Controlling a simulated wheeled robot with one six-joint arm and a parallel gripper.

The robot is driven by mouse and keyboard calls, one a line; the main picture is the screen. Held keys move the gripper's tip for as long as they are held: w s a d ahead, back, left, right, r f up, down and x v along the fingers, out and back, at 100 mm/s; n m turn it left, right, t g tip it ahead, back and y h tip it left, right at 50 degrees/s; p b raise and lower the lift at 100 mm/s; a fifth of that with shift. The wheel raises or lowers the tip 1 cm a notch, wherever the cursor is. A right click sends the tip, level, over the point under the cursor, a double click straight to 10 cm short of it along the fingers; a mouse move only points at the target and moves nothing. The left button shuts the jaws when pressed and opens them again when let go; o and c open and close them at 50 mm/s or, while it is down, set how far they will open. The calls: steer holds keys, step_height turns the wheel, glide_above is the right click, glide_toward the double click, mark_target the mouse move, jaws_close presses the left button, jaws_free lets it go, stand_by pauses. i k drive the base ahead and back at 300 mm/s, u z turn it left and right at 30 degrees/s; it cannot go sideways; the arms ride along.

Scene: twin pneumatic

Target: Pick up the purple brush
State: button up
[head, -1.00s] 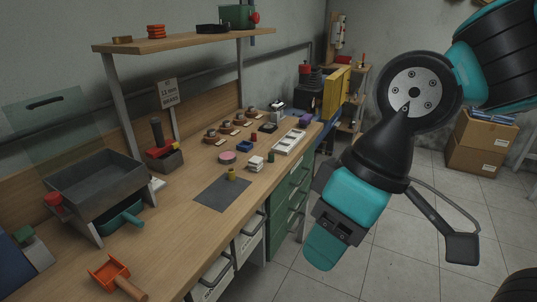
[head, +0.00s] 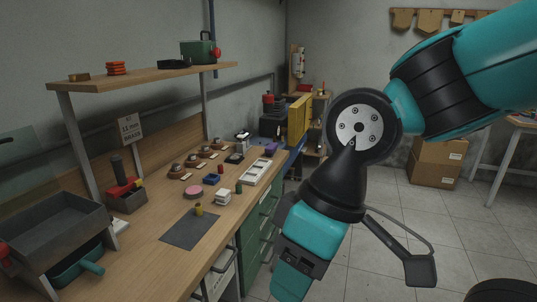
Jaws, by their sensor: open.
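A small purple thing (head: 272,148), which I take for the purple brush, lies at the far end of the wooden workbench (head: 150,262), beyond the white tray. It is too small to make out bristles or a handle. My gripper (head: 296,268) hangs at the lower middle of the head view, in front of the bench's right side and well nearer to me than the purple thing. It is open, and I see nothing held in it. Its fingertips are not clearly visible.
A white compartment tray (head: 257,172), a white block stack (head: 221,197), a pink disc (head: 194,192) and a yellow cylinder (head: 199,209) by a grey mat (head: 188,232) stand on the bench. A shelf (head: 150,72) overhangs its back. Open floor lies to the right.

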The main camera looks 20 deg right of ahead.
mark_target(270, 150)
steer(key=z, duration=0.7)
steer(key=i, duration=0.7)
steer(key=z, duration=0.85)
steer(key=i, duration=1.35)
steer(key=u, duration=1.2)
steer(key=i, duration=0.55)
steer(key=u, duration=0.65)
